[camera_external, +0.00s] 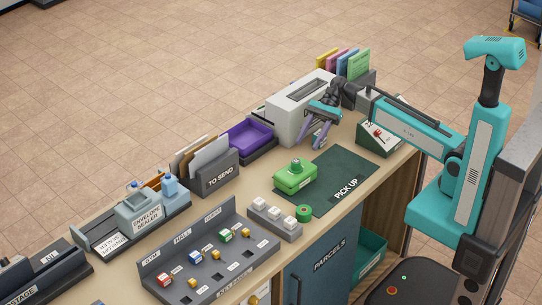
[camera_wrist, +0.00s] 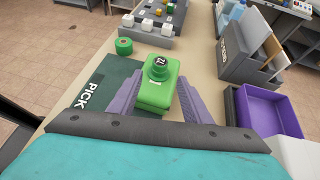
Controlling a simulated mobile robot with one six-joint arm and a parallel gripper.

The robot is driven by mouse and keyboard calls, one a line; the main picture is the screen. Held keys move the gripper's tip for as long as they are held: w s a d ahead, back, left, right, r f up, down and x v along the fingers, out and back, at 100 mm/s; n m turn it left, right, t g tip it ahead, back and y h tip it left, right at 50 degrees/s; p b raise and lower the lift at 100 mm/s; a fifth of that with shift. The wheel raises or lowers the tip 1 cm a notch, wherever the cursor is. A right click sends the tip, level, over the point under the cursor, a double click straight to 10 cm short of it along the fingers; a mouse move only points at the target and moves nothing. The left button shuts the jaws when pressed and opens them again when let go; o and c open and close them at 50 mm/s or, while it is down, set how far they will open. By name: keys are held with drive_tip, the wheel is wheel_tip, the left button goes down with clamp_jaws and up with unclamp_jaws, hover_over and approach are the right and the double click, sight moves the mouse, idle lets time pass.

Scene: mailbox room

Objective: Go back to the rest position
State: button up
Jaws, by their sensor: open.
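My gripper (camera_external: 318,138) is open and empty in the external view, raised beside the white machine near the back of the counter. In the wrist view its purple fingers (camera_wrist: 158,82) stand apart, with the green box framed between them. The green box (camera_external: 294,180) has a round knob on top and sits on the dark green PICK UP mat (camera_external: 348,172). The external view shows a clear gap between my gripper and the box.
The white machine (camera_external: 290,108), purple tray (camera_external: 250,138) and TO SEND holder (camera_external: 216,172) line the counter's far edge. A small sloped panel (camera_external: 380,138) stands under my arm. A grey block (camera_external: 272,220) and round green item (camera_external: 304,213) lie in front of the box.

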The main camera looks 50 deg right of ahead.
sight(299, 160)
drive_tip(key=p+x, duration=0.1)
drive_tip(key=x, duration=0.7)
drive_tip(key=shift+a, duration=0.2)
drive_tip(key=shift+a+f+p, duration=0.1)
drive_tip(key=shift+f+p, duration=0.2)
drive_tip(key=shift+f, duration=0.05)
drive_tip(key=shift+r+b, duration=0.55)
drive_tip(key=shift+r, duration=1.35)
drive_tip(key=shift+s+d+r, duration=0.1)
drive_tip(key=shift+s+d, duration=0.15)
drive_tip(key=shift+s, duration=0.25)
drive_tip(key=shift+s+d+r, duration=0.1)
drive_tip(key=shift+s+d, duration=0.15)
drive_tip(key=shift+s, duration=0.3)
